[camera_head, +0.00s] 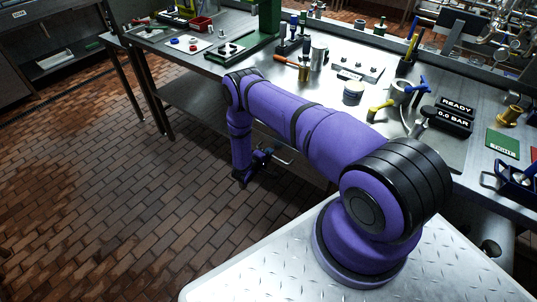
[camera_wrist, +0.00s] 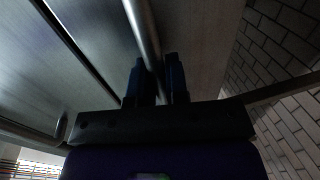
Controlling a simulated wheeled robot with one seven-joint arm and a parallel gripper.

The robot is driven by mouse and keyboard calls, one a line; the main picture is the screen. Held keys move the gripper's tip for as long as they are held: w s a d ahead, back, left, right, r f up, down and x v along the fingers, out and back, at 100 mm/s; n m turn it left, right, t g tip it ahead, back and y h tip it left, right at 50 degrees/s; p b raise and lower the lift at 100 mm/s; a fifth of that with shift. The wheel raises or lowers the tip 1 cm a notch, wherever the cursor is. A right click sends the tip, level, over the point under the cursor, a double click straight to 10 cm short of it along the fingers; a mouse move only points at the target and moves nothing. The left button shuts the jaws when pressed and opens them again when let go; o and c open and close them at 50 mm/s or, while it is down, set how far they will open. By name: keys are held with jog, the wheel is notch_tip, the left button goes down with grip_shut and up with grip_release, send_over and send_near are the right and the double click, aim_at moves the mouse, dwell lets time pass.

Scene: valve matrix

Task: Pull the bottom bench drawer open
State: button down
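My gripper (camera_wrist: 157,75) has its two dark blue fingers on either side of a long metal bar handle (camera_wrist: 143,35) in the wrist view. The fingers are close together and appear shut on the bar, though the contact is dark. The handle is fixed in front of a grey metal drawer front (camera_wrist: 195,35). In the head view my gripper (camera_head: 262,166) hangs low beside the bench, with part of a pale handle (camera_head: 284,161) beside it. My arm hides much of the bench's front there, and I cannot tell how far the drawer stands out.
Another handle (camera_wrist: 61,126) shows at the lower left of the wrist view. The workbench (camera_head: 215,72) above carries tools, a mug and several small parts. The brick floor (camera_head: 150,210) left of my arm is clear.

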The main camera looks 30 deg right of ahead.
jog(key=shift+a, duration=0.15)
jog(key=f+v, duration=0.3)
jog(key=v, duration=1.1)
jog(key=a+f+v, duration=0.1)
jog(key=f+v, duration=0.2)
jog(key=v, duration=1.2)
jog(key=shift+s+a, duration=0.25)
jog(key=shift+a, duration=0.15)
jog(key=c, duration=1.1)
grip_release()
jog(key=shift+c, duration=0.2)
jog(key=v, duration=1)
jog(key=shift+a, duration=0.35)
jog(key=shift+s, duration=0.1)
